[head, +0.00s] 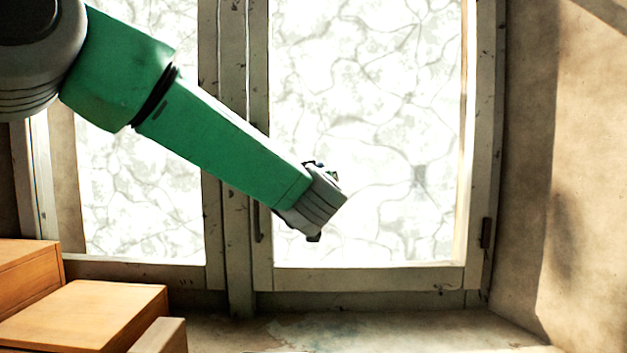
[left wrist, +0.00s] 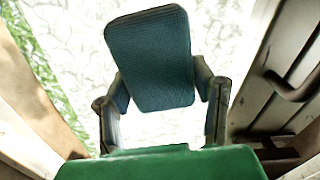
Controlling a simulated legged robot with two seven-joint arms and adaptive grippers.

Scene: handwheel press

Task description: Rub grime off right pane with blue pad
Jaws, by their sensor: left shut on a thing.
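The right pane (head: 372,120) is bright and covered with a pale grey web of crack-like marks. A darker grey smudge (head: 418,175) shows on its right half. My left gripper (head: 326,202) is in front of the pane's lower left part, left of the smudge. In the left wrist view its two fingers (left wrist: 160,98) are shut on the blue pad (left wrist: 150,55), a ribbed dark blue block. The pad is hidden behind the hand in the head view. I cannot tell whether it touches the glass. My right gripper is not in view.
The window frame (head: 370,279) surrounds the right pane, with a dark handle (head: 258,222) on its left side and a hinge (head: 486,232) at right. The left pane (head: 140,200) is behind my arm. Wooden boxes (head: 85,315) stand lower left. The sill (head: 400,330) looks mostly clear.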

